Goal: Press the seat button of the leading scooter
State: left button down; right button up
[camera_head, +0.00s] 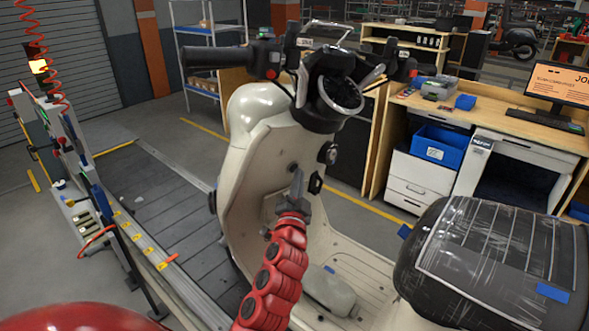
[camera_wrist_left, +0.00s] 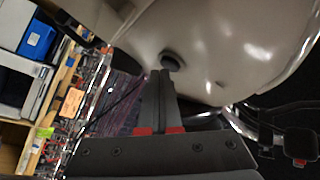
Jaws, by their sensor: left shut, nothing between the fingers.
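The cream scooter (camera_head: 248,105) stands in front of me, with its handlebar at the top and a dark, plastic-wrapped seat (camera_head: 490,250) at lower right. A small round black button (camera_head: 292,167) sits on the inner face of its leg shield. The button also shows in the left wrist view (camera_wrist_left: 171,61). My left gripper (camera_head: 297,175) is shut and empty, its fingertips pointing up at the button. In the left wrist view the fingertips (camera_wrist_left: 160,74) lie just below the button; I cannot tell whether they touch it. My right gripper is out of view.
The slat conveyor (camera_head: 150,190) runs at the left, beside a control post (camera_head: 75,150). A wooden desk (camera_head: 500,125) with a blue bin (camera_head: 440,146) and a monitor (camera_head: 556,82) stands at the right.

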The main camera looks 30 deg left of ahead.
pick_arm(q)
jog(key=shift+w+a+r, duration=0.1)
jog(key=shift+w+a, duration=0.05)
jog(key=shift+a, duration=0.2)
dwell(0.3)
dwell(0.3)
jog(key=shift+s+d+f+b, duration=0.1)
jog(key=shift+s+d+b, duration=0.05)
jog(key=shift+d+b, duration=0.2)
jog(key=shift+s+d+f+b, duration=0.1)
jog(key=shift+d+b, duration=0.1)
jog(key=shift+d, duration=0.25)
jog(key=shift+d, duration=0.1)
jog(key=d+b, duration=0.1)
jog(key=s+d+b, duration=0.1)
jog(key=d, duration=0.1)
jog(key=d+f+b, duration=0.1)
jog(key=shift+s+d, duration=0.25)
jog(key=shift+s, duration=0.05)
